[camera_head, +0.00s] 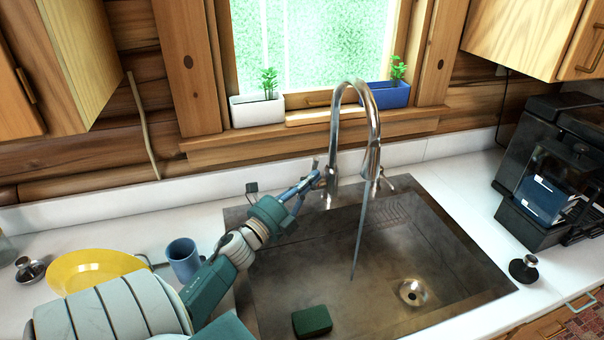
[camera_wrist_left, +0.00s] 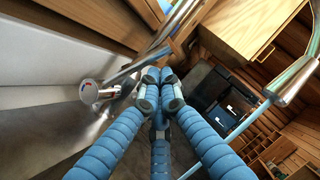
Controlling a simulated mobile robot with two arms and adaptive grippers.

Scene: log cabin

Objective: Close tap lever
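The metal tap (camera_head: 370,118) arches over the sink, and a thin stream of water (camera_head: 360,238) runs from its spout. A tap handle with a round end and a thin lever (camera_wrist_left: 130,72) shows in the left wrist view. My left gripper (camera_head: 314,178) reaches to the left side of the tap base. Its blue fingers (camera_wrist_left: 153,88) are drawn together at the tips, with nothing visible between them. The tips are close beside the lever; I cannot tell whether they touch it. My right gripper is not in view.
The steel sink (camera_head: 455,255) has a drain (camera_head: 412,292) and a green sponge (camera_head: 312,320). A blue mug (camera_head: 184,259) and yellow plate (camera_head: 95,268) stand on the left counter. A black coffee machine (camera_head: 545,170) is at right. Two planters stand on the windowsill.

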